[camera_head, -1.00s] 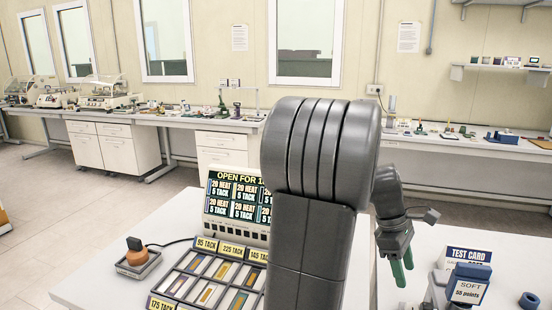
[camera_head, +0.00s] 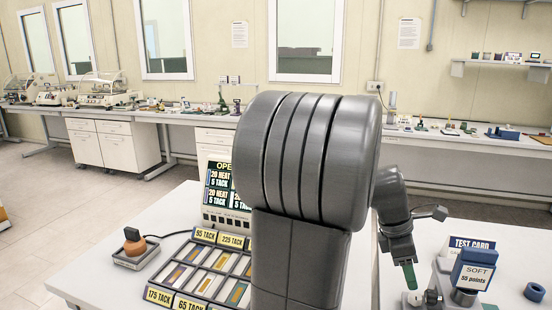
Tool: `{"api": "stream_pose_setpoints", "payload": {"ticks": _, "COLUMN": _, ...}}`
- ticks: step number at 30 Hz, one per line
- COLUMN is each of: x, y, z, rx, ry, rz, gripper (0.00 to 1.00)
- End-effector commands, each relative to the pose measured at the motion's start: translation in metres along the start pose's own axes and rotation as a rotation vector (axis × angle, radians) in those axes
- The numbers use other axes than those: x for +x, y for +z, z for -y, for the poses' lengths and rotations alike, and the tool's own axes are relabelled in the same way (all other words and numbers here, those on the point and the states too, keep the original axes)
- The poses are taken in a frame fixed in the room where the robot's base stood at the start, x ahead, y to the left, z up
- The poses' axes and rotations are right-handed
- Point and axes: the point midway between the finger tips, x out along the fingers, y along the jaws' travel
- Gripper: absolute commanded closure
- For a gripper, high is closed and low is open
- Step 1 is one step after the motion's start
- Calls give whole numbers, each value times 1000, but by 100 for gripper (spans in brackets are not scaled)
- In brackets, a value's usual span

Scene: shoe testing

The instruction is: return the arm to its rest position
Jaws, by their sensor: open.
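My gripper (camera_head: 409,277) hangs at the right of my arm, fingers pointing down, above the white table. One green fingertip shows clearly and the other is mostly hidden behind it or the grey hand. The jaws are open and I see nothing held between them. My large grey arm link (camera_head: 305,160) fills the middle of the view and hides part of the table and the display behind it.
A blue and grey tester labelled SOFT (camera_head: 474,271) stands just right of my gripper, with a TEST CARD sign (camera_head: 471,243) behind. A compartment tray (camera_head: 207,271), a display board (camera_head: 219,192) and an orange-brown knob on a stand (camera_head: 134,245) are left of my arm.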

Motion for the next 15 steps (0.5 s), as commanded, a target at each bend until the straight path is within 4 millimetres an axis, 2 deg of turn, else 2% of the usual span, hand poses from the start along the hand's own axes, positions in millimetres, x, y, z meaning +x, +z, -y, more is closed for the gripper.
{"api": "stream_pose_setpoints", "payload": {"ticks": 1, "x": 11, "y": 0, "z": 1, "rx": 0, "ry": -4, "rz": 0, "gripper": 48}}
{"api": "stream_pose_setpoints", "payload": {"ticks": 6, "x": 35, "y": 0, "z": 0, "rx": 0, "ry": -3, "rz": 0, "gripper": 48}}
{"api": "stream_pose_setpoints", "payload": {"ticks": 15, "x": 50, "y": 0, "z": 0, "rx": 1, "ry": -1, "rz": 0, "gripper": 48}}
